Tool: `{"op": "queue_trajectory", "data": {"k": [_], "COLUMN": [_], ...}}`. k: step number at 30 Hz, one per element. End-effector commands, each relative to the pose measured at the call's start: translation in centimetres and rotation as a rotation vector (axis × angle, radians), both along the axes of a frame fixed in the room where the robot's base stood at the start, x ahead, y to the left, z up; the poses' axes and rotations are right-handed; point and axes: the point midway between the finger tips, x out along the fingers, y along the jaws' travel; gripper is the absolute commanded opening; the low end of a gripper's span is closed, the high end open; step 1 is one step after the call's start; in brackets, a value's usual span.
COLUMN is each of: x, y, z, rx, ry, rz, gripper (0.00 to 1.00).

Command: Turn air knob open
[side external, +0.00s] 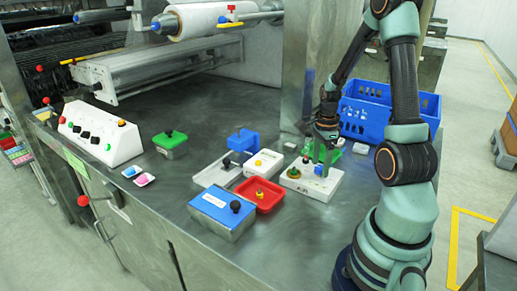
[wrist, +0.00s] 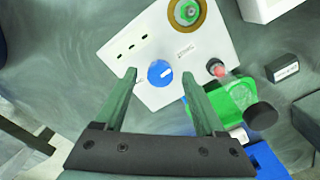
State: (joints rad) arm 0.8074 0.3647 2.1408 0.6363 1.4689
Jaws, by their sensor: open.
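The white panel (side external: 312,188) sits on the metal table below my gripper. It also shows in the wrist view (wrist: 165,35). On it is a round blue knob (wrist: 160,73) with a small white mark at its right side; it also shows in the side view (side external: 320,171). My gripper (wrist: 159,78) is open, its two green fingers apart on the left and right of the blue knob in the picture. In the side view my gripper (side external: 323,157) points down over the panel. I cannot tell whether the fingers touch the knob or how high they are.
The panel also carries a yellow-ringed green dial (wrist: 187,12) and a red-tipped button (wrist: 217,68). A green block (wrist: 232,98) with a black knob is close to the right finger. A red tray (side external: 262,203) and a blue box (side external: 222,217) stand left of the panel; a blue crate (side external: 412,103) is behind.

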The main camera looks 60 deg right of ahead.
Motion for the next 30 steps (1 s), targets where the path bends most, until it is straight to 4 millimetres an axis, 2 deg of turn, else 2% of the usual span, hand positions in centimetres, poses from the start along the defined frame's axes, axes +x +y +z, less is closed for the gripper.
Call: {"op": "queue_trajectory", "data": {"k": [11,17,30], "x": [-0.01,-0.02,-0.02], "y": [0.01,0.01,0.01], "z": [-0.57,-0.55,-0.52], "rx": [0.000,0.000,0.000], "ry": [0.000,0.000,0.000], "rz": [0.000,0.000,0.078], "gripper": [0.72,0.00,0.00]}}
